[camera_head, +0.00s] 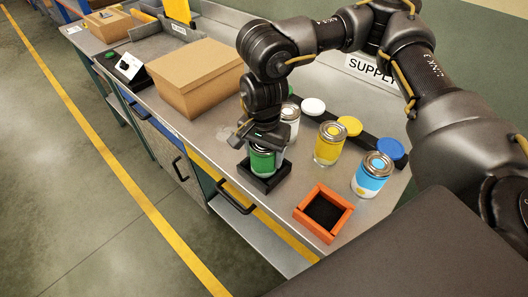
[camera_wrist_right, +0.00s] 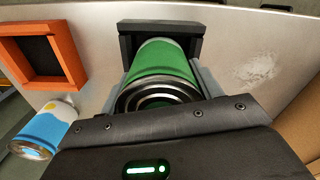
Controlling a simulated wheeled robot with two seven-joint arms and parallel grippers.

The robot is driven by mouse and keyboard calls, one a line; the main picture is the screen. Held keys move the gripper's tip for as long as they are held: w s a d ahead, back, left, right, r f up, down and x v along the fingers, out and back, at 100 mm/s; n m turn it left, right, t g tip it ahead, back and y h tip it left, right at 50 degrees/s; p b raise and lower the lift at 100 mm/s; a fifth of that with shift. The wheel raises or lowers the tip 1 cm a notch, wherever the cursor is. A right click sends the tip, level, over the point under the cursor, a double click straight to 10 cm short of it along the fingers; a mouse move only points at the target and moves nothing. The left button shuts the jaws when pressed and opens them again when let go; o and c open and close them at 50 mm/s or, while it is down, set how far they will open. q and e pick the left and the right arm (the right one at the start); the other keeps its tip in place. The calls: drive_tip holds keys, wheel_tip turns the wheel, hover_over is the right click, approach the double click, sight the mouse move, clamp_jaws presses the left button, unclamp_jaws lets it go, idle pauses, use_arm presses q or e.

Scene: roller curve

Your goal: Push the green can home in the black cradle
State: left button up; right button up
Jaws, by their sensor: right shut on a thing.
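The green can (camera_head: 262,161) stands in the black cradle (camera_head: 265,180) near the front edge of the bench in the head view. My right gripper (camera_head: 262,143) is above the cradle and shut on the can's upper part. In the right wrist view, the green can (camera_wrist_right: 163,68) points into the black cradle (camera_wrist_right: 190,27), whose walls show around its far end. My right gripper's fingers (camera_wrist_right: 160,92) lie along both sides of the can. How deep the can sits is hidden. My left gripper is not in view.
An orange square cradle (camera_head: 324,212) stands empty to the right. A blue-and-white can (camera_head: 372,174), a yellow can (camera_head: 329,143) and a white can (camera_head: 290,122) stand behind. Coloured lids lie on a dark strip (camera_head: 325,121). A cardboard box (camera_head: 197,78) is to the left.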

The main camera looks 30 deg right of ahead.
drive_tip(key=shift+f+b, duration=0.65)
drive_tip(key=shift+f, duration=0.1)
idle(0.9)
drive_tip(key=o, duration=1.1)
drive_tip(key=shift+o, duration=0.5)
drive_tip(key=shift+o, duration=0.8)
drive_tip(key=shift+r, duration=0.2)
drive_tip(key=shift+r+p, duration=3.55)
drive_tip(key=shift+r, duration=0.8)
